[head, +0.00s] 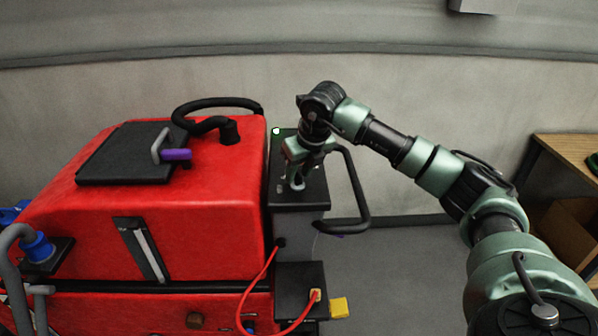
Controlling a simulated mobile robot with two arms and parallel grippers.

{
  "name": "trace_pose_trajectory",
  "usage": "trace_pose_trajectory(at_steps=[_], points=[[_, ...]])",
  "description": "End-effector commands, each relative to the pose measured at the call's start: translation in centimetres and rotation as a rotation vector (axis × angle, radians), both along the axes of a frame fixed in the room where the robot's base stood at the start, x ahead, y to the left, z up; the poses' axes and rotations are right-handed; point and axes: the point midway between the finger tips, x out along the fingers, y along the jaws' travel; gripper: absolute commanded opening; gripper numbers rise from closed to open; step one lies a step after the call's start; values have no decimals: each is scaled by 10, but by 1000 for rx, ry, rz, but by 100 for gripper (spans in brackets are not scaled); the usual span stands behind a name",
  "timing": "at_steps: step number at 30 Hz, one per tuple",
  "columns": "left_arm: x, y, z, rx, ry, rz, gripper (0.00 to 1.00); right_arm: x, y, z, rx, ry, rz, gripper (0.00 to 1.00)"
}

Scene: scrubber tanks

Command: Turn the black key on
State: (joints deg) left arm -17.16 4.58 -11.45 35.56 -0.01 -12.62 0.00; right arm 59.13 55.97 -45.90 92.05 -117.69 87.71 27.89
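The black control panel (311,201) is on the right end of the red scrubber (190,226). A small green light (276,131) glows at its far left corner. My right gripper (297,181) points down over the panel, with its fingertips at or just above the top surface. The black key cannot be made out; the gripper covers that part of the panel. Whether the fingers hold anything is too small to tell. My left gripper is not in view.
A black loop handle (360,205) sticks out right of the panel, close to my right gripper. A wooden shelf (570,150) stands at the far right. The floor between is clear.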

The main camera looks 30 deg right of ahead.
Motion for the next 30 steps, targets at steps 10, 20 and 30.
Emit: trace_pose_trajectory(at_steps=[10, 20, 30], points=[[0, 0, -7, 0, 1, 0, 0, -5, 0, 13, -1, -4, 2, 34], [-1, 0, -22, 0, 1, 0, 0, -25, 1, 62, -1, -3, 1, 34], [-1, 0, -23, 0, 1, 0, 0, -30, 1, 72, 0, 1, 1, 34]])
